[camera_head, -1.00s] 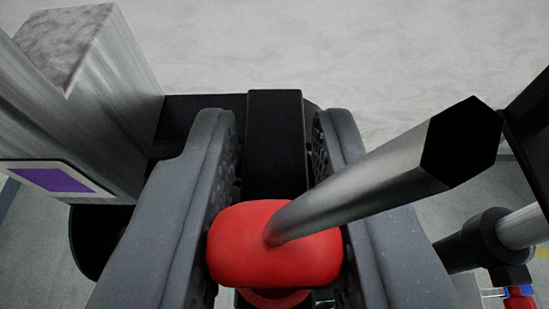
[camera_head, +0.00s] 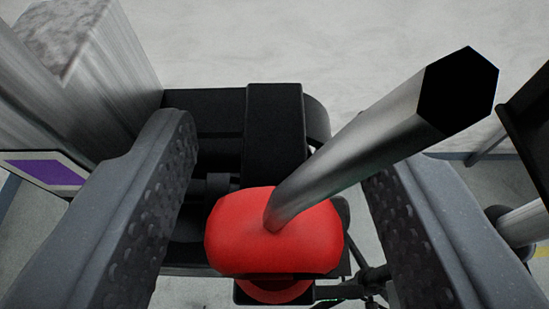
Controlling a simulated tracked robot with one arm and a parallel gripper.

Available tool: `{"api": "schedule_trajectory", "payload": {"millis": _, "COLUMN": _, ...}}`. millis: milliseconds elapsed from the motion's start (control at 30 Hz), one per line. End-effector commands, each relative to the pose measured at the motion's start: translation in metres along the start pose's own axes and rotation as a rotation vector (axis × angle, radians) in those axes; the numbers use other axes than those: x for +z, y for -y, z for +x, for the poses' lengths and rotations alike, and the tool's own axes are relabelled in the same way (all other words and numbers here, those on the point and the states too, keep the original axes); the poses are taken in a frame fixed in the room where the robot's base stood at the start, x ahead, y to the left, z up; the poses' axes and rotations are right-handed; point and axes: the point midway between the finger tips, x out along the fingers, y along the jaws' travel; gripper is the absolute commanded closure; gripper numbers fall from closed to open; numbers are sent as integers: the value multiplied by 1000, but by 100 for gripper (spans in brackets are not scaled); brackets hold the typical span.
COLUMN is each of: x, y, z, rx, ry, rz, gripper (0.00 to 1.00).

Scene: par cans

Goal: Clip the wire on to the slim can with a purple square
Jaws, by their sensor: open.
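The slim metal can with a purple square (camera_head: 105,75) is at the left edge of the head camera view, cut off by the frame. Its purple square (camera_head: 48,171) has a pale border and is partly behind my left finger. My gripper (camera_head: 278,160) is open, with one finger on each side of a red rounded piece (camera_head: 272,240). There is a clear gap between the red piece and each finger. A shiny metal rod with a black six-sided end (camera_head: 370,150) rises from the red piece. I cannot tell whether this is the wire's clip.
A black block-like fitting (camera_head: 275,120) stands behind the red piece, near the can. Dark parts and a pale tube (camera_head: 525,222) are at the right edge. The pale wall behind is bare.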

Motion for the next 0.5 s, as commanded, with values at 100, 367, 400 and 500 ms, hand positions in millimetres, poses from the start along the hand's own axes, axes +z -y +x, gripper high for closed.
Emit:
{"api": "schedule_trajectory", "payload": {"millis": 100, "x": 0, "y": 0, "z": -9, "rx": -1, "ry": -2, "rz": 0, "gripper": 53}}
{"api": "schedule_trajectory", "payload": {"millis": 367, "x": 0, "y": 0, "z": -40, "rx": 0, "ry": -4, "rz": 0, "gripper": 53}}
{"api": "schedule_trajectory", "payload": {"millis": 400, "x": 1, "y": 0, "z": -46, "rx": 1, "ry": -3, "rz": 0, "gripper": 53}}
{"api": "schedule_trajectory", "payload": {"millis": 500, "x": 2, "y": 0, "z": -59, "rx": -1, "ry": -1, "rz": 1, "gripper": 53}}
